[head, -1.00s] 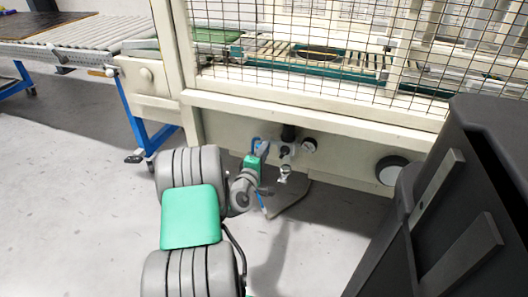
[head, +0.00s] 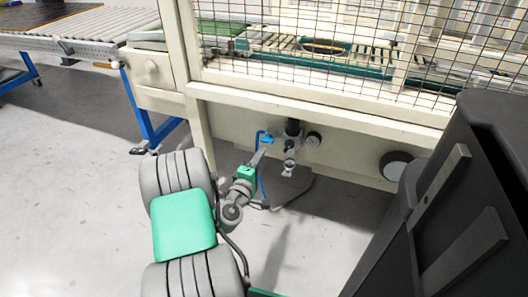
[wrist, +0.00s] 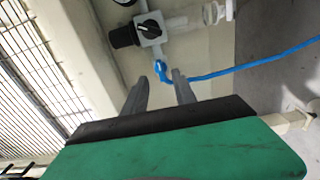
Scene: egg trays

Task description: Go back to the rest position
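My gripper (wrist: 162,82) shows in the wrist view with two grey fingers apart and nothing between them that I can see held. It also shows in the head view (head: 259,155), low beside the machine's cream frame, with the green wrist part behind it. Beyond the fingertips in the wrist view is a blue hose (wrist: 250,66) that runs from a fitting below a valve (wrist: 150,28). I cannot tell how far the fingertips are from the hose end. No egg tray is clearly visible.
A roller conveyor (head: 95,25) on blue legs is at upper left. A dark bin-like body (head: 455,210) fills the right. Grey floor is clear at left.

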